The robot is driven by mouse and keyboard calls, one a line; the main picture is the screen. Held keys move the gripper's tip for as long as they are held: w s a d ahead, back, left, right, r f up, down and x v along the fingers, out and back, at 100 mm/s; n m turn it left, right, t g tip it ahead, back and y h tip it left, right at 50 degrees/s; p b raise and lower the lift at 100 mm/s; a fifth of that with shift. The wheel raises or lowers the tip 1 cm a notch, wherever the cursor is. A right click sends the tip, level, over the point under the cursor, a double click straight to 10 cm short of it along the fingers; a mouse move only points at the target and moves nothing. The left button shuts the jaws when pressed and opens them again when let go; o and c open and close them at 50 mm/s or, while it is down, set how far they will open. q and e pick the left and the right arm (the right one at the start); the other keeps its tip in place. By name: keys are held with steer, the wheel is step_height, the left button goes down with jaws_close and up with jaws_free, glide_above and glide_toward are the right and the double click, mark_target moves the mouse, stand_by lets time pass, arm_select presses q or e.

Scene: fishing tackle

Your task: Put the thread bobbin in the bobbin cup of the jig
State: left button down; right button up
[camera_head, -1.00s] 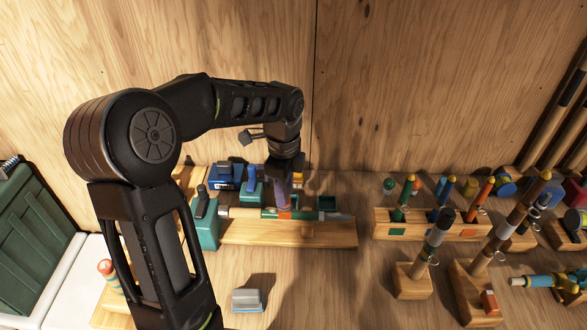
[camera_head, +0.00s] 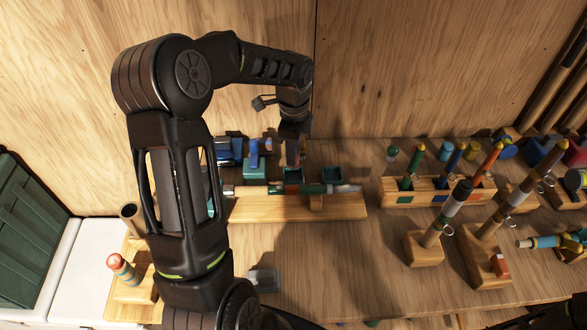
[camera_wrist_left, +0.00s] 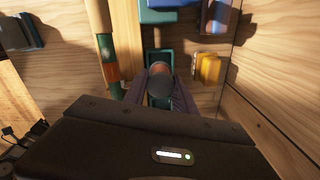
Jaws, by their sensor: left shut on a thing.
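The thread bobbin (camera_wrist_left: 159,76), a small cylinder with a grey end and an orange-brown band, is between the fingers of my left gripper (camera_wrist_left: 158,95) in the left wrist view. In the head view my left gripper (camera_head: 295,152) is shut on it behind the rod on the jig (camera_head: 260,208), a long wooden base. Two open green cups stand behind the rod: one (camera_head: 293,175) close below the gripper, the other (camera_head: 333,176) to its right. In the wrist view, green cup parts show around the bobbin, which is apart from or above them; I cannot tell the height.
Blue and teal items (camera_head: 230,150) stand left of the gripper near the back wall. A rack of coloured floats (camera_head: 430,190) and wooden rod stands (camera_head: 425,245) are on the right. A grey block (camera_head: 264,280) lies in front. The bench between is clear.

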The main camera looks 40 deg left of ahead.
arm_select(q)
step_height(320, 180, down, 3)
steer(key=shift+r+b, duration=0.15)
steer(key=shift+b, duration=0.35)
steer(key=shift+r, duration=0.1)
steer(key=shift+f+b, duration=1.3)
steer(key=shift+f, duration=0.65)
steer(key=shift+f, duration=0.1)
steer(key=c, duration=1)
jaws_free()
